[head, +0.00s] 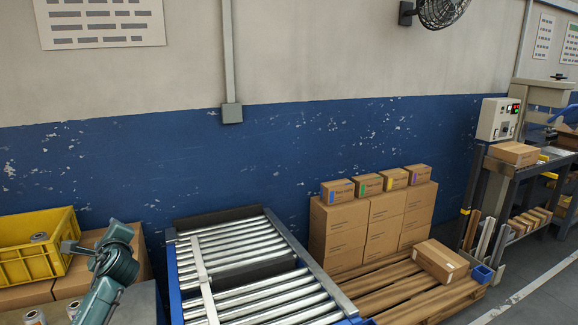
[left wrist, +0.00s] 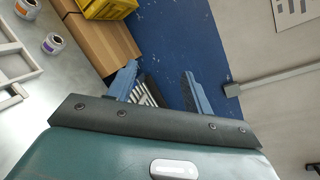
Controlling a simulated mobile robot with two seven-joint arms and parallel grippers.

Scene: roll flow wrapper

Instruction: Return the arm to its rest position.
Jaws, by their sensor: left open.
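My left arm (head: 112,270) comes in from the bottom left of the head view, raised in front of the cardboard boxes beside the yellow crate. Its fingers are hard to make out there. In the left wrist view my left gripper (left wrist: 160,86) is open, with its two blue-grey fingers apart and nothing between them. The wall and part of the roller conveyor show beyond the fingers. My right gripper is in neither view.
A yellow crate (head: 28,262) stands on boxes at the left. Small rolls (left wrist: 53,43) sit on a grey table (left wrist: 40,85). A roller conveyor (head: 290,240) is right of the arm. Stacked cartons (head: 340,225) and a pallet (head: 395,290) lie farther right.

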